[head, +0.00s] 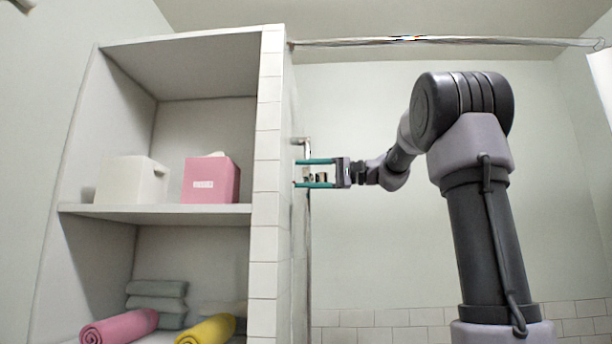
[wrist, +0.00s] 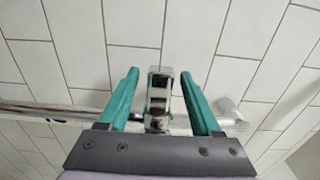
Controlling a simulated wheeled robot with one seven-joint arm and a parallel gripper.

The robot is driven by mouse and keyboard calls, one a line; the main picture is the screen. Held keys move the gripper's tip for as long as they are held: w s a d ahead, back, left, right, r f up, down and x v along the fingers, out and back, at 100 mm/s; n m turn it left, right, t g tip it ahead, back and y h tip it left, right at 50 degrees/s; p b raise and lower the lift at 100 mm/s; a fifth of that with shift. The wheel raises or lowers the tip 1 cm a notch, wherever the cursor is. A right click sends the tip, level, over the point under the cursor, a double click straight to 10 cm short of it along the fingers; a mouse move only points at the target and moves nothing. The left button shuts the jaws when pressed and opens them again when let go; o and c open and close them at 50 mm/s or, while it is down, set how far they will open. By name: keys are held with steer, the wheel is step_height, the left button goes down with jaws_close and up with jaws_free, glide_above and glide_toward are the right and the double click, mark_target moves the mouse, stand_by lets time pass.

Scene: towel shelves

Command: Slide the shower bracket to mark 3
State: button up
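The shower bracket (wrist: 158,95) is a small chrome block on a chrome rail (wrist: 65,112) in the wrist view. In the head view the bracket (head: 321,177) shows small and dark, and the rail (head: 308,240) runs upright beside the tiled shelf end. My gripper (wrist: 158,80) is open, its two teal fingers on either side of the bracket with a gap on each side. In the head view my gripper (head: 315,174) reaches left to the rail, fingers one above the other. I cannot make out any numbered marks.
A shelf unit (head: 160,212) with a tiled end wall (head: 266,160) stands left of the rail. It holds a pink box (head: 211,181), a white bin (head: 131,181) and rolled towels (head: 120,328). A curtain rod (head: 450,41) crosses above my arm. Open space lies right of the rail.

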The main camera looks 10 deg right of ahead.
steer(key=v, duration=1)
steer(key=shift+d, duration=0.4)
steer(key=shift+s, duration=0.1)
steer(key=s+a+f+m+g+h, duration=0.1)
steer(key=s+a+f+h, duration=0.35)
steer(key=f, duration=0.35)
steer(key=s+a+f+m+h, duration=0.1)
steer(key=s+a+f+h, duration=0.3)
steer(key=f, duration=0.4)
steer(key=s+d+f+t+h, duration=0.1)
steer(key=s+d+f+h, duration=0.1)
steer(key=s+f, duration=0.3)
steer(key=s+d+f+n+t+h, duration=0.1)
steer(key=s+f+h, duration=0.3)
steer(key=f, duration=0.7)
steer(key=shift+s+d+f+t+h, duration=0.15)
steer(key=shift+s+d+t+h, duration=0.2)
steer(key=shift+s, duration=0.3)
